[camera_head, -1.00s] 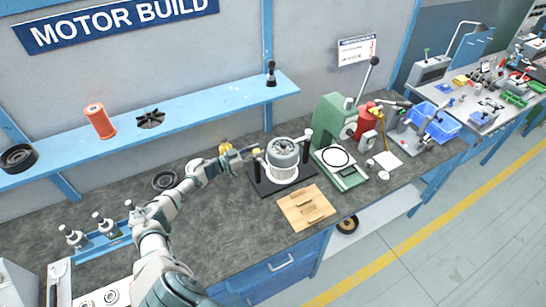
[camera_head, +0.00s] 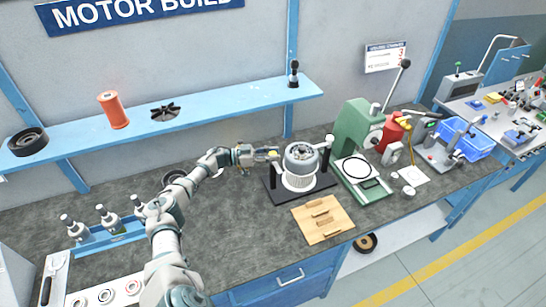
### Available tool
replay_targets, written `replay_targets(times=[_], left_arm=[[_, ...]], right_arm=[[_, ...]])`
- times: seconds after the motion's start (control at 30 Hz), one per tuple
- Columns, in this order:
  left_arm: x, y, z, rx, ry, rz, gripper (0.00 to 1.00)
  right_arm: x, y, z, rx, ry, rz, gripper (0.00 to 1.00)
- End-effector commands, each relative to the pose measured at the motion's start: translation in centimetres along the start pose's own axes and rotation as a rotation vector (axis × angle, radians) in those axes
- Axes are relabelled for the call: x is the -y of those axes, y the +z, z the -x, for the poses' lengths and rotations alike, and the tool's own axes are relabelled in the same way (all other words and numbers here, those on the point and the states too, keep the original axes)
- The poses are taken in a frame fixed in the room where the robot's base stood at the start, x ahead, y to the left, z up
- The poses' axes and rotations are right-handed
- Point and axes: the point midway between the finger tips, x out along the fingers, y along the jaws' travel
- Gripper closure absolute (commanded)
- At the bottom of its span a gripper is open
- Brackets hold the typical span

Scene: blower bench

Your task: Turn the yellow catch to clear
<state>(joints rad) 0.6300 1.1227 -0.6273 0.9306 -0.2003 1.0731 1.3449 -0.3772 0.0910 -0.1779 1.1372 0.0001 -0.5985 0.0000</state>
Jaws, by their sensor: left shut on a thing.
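A motor unit (camera_head: 301,158) with a white finned lower part sits upright on a black fixture (camera_head: 290,193) with posts at its sides. The yellow catch (camera_head: 273,154) is a small yellow piece at the left side of the motor unit, by the left post. My left gripper (camera_head: 263,156) reaches in from the left and is shut on the yellow catch. Its fingers hide part of the catch, and the catch's exact angle is too small to tell. My right gripper is not in view.
A wooden block tray (camera_head: 323,222) lies in front of the fixture. A green press (camera_head: 358,130) stands close on its right. A blue shelf (camera_head: 200,106) runs along the wall behind. The dark bench top (camera_head: 235,230) is clear in front of my arm.

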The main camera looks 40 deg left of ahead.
Motion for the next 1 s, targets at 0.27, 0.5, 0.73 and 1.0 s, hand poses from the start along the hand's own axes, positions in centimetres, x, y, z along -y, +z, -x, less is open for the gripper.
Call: replay_targets(times=[0.27, 0.5, 0.73, 1.0], left_arm=[[-0.2, 0.7, 0.0, 0.013, 0.008, 0.005, 1.0], [-0.2, 0.8, 0.0, 0.013, 0.008, 0.005, 0.51], [-0.2, 0.3, 0.0, 0.007, 0.006, 0.001, 0.42], [-0.2, 0.2, 1.6, 0.009, 0.004, 0.0, 0.42]], right_arm=[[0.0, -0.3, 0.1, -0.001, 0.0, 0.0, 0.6], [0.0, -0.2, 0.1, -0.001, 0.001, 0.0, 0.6], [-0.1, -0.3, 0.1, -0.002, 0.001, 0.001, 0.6], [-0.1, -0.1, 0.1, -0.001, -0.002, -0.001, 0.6]])
